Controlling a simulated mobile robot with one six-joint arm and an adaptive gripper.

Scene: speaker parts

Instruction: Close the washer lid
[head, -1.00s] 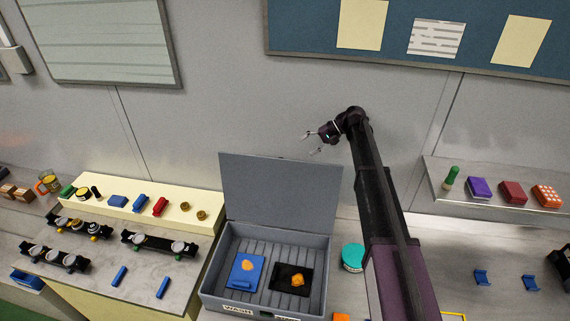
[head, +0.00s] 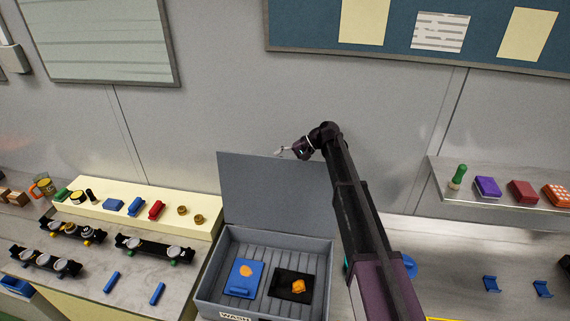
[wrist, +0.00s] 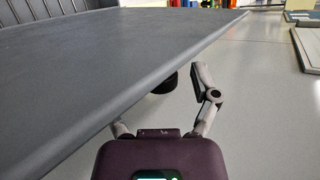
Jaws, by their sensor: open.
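The washer (head: 207,285) is a grey open box marked WASH. Its flat grey lid (head: 262,190) stands up at the back, nearly vertical. In the wrist view the lid (wrist: 90,70) fills the upper left, with its edge running diagonally. My gripper (head: 284,152) is open at the lid's top edge, towards its right half. In the wrist view my gripper's right finger (wrist: 208,95) is clear of the lid, while the left finger is partly hidden by the lid's edge. I cannot tell whether either touches it. A blue part (head: 244,278) and a black part (head: 292,284), each with an orange patch, lie inside.
A cream ledge (head: 150,208) with small parts and a bench with black holders (head: 155,248) stand left of the washer. A shelf (head: 500,202) with a green-handled tool and coloured blocks is at the right. A wall is behind the lid.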

